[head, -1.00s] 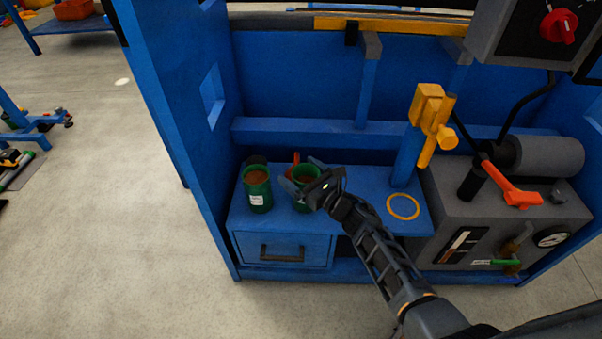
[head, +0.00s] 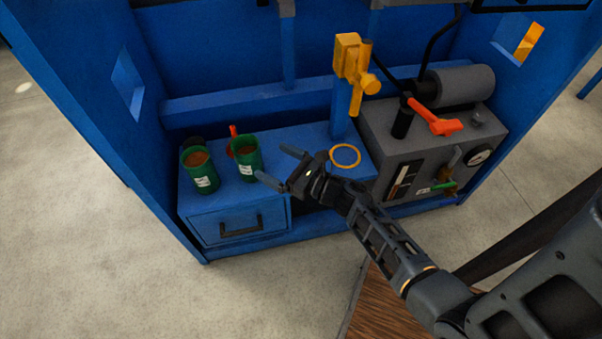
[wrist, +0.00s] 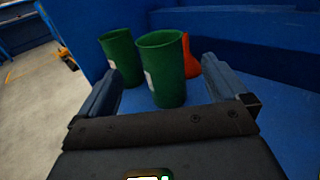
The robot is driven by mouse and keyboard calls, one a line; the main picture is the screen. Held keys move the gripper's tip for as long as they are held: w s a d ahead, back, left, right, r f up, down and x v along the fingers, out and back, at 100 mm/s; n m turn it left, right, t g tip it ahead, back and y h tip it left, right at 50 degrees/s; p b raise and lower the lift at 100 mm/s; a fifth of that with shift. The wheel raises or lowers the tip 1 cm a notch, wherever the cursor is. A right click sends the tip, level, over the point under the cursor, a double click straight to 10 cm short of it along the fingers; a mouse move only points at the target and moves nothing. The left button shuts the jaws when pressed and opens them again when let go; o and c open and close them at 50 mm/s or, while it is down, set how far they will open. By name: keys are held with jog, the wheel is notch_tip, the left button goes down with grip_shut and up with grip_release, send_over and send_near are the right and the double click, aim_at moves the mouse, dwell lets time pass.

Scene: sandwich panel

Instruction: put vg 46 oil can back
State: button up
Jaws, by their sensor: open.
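Two green cans with white labels stand upright on the blue shelf (head: 302,143): a left can (head: 200,170) and a right can (head: 245,157). I cannot read the labels, so I cannot tell which is VG 46. In the wrist view the right can (wrist: 162,68) stands nearer, ahead between my fingers, and the left can (wrist: 121,57) is behind it to the left. My gripper (head: 274,167) is open and empty, just right of the right can and apart from it. A yellow ring (head: 345,155) is marked on the shelf, right of my gripper.
An orange-red object (wrist: 190,57) stands behind the right can. A yellow fixture (head: 352,68) on a blue post rises behind the ring. A grey pump unit (head: 425,143) with an orange lever (head: 435,120) stands at the right. A drawer (head: 240,222) is below the cans.

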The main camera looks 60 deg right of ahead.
jog(key=s+a+r+m, duration=0.4)
jog(key=s+a+m, duration=0.2)
jog(key=a+m, duration=0.15)
jog(key=s+a+r+m, duration=0.3)
jog(key=s+a+m, duration=0.4)
jog(key=m, duration=0.1)
jog(key=s+a+r+m+g+y, duration=0.1)
jog(key=s+a+r+m, duration=0.2)
jog(key=s+r+m, duration=0.3)
jog(key=s+a+r+m+g+y, duration=0.1)
jog(key=s+a+r+m+g, duration=0.1)
jog(key=s+r+m, duration=0.5)
jog(key=a+r+m, duration=0.1)
jog(key=m, duration=0.5)
jog(key=shift+a+r, duration=0.15)
jog(key=shift+a, duration=0.2)
jog(key=shift+d, duration=0.1)
